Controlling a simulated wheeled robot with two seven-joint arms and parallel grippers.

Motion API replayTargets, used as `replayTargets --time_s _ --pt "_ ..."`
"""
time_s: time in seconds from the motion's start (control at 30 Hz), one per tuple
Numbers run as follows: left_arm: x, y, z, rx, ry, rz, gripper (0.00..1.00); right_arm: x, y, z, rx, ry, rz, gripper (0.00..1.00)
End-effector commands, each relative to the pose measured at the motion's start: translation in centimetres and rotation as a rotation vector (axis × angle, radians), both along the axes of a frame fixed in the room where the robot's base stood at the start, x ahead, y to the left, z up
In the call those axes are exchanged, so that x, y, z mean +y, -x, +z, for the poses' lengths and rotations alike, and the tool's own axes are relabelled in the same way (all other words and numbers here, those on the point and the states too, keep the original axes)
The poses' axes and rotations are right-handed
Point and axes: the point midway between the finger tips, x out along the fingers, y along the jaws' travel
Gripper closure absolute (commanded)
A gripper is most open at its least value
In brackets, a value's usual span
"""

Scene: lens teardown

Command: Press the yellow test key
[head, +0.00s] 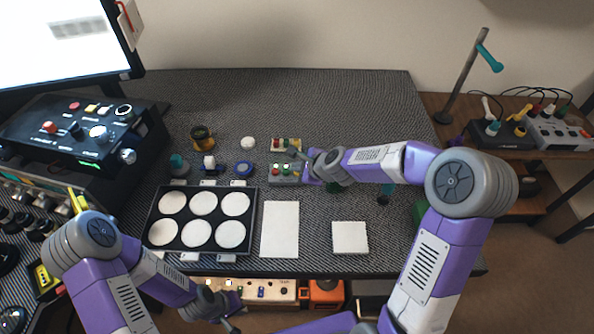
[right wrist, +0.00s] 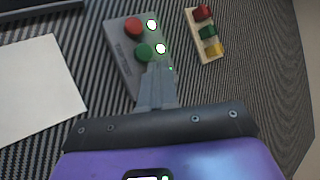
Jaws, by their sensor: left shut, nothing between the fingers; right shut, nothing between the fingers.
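The yellow test key (right wrist: 214,49) is the end key of a small pale strip (right wrist: 193,18) in the right wrist view, in line with a green key (right wrist: 208,32) and a red key (right wrist: 202,13). In the head view the strip (head: 286,145) lies behind the grey button box (head: 284,173). My right gripper (right wrist: 158,68) is shut and empty. Its tips overlap the near end of the grey box in the wrist view, left of the yellow key and apart from it; contact cannot be told. My left gripper (head: 236,312) is shut and empty at the table's front edge.
The grey box has a red button (right wrist: 133,27), a green button (right wrist: 142,52) and lit lamps. A black tray (head: 151,220) with several white discs, a white sheet (head: 280,230) and a white square (head: 350,238) lie in front.

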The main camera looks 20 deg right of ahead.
Motion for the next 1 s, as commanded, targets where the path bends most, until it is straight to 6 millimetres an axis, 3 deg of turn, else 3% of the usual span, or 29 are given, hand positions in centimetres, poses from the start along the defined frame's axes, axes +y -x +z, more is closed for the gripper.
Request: replayTargets --time_s 0.3,0.67,1.0 --pt "0.0 0.0 1.4 0.0 0.0 0.0 1.0 0.0 0.0 1.6 0.0 0.001 0.001 1.0" --pt "0.0 0.0 1.5 0.0 0.0 0.0 1.0 0.0 0.0 1.7 0.0 0.001 0.001 1.0" --pt "0.0 0.0 4.3 0.0 0.0 0.0 1.0 0.0 0.0 4.8 -0.001 0.001 0.0 1.0"
